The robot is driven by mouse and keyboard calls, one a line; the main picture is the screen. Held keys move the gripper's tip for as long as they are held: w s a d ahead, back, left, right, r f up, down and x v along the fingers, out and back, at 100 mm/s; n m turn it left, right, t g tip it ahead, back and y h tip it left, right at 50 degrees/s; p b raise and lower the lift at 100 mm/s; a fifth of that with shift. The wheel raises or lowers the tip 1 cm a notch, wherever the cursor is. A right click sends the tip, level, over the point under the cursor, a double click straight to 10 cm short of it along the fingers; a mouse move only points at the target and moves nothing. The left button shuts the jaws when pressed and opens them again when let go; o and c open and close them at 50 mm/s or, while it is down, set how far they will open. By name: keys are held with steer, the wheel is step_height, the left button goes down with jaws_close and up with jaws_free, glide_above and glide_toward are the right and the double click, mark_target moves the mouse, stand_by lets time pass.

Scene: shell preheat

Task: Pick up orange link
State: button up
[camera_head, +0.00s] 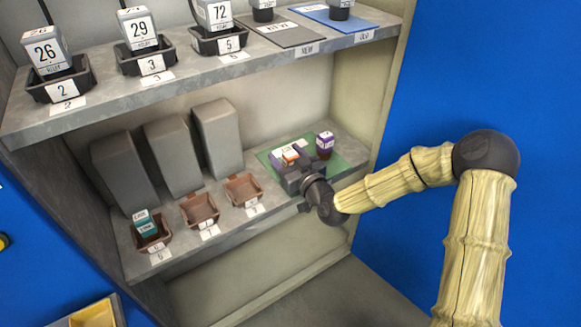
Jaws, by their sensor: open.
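A small orange-and-white block (290,154), which I take to be the orange link, is on the green mat (345,158) at the right end of the lower shelf. My gripper (289,160) is open and reaches in from the right, with its dark fingers close around the orange block. The fingers hide the block's lower part, and I cannot tell whether they touch it. A purple block (325,142) with a white label stands on the mat to the right. A bit of purple also shows left of the orange block.
Brown trays (200,209) line the lower shelf's front; the left one holds teal blocks (145,222). Tall grey bins (170,157) stand behind them. The upper shelf (190,75) above holds numbered boxes in black trays. The cabinet's right wall (362,95) stands close to my arm.

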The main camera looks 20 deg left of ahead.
stand_by(0.4)
steer(key=c, duration=1.2)
steer(key=shift+o, duration=0.2)
step_height(320, 180, up, 10)
steer(key=p, duration=0.4)
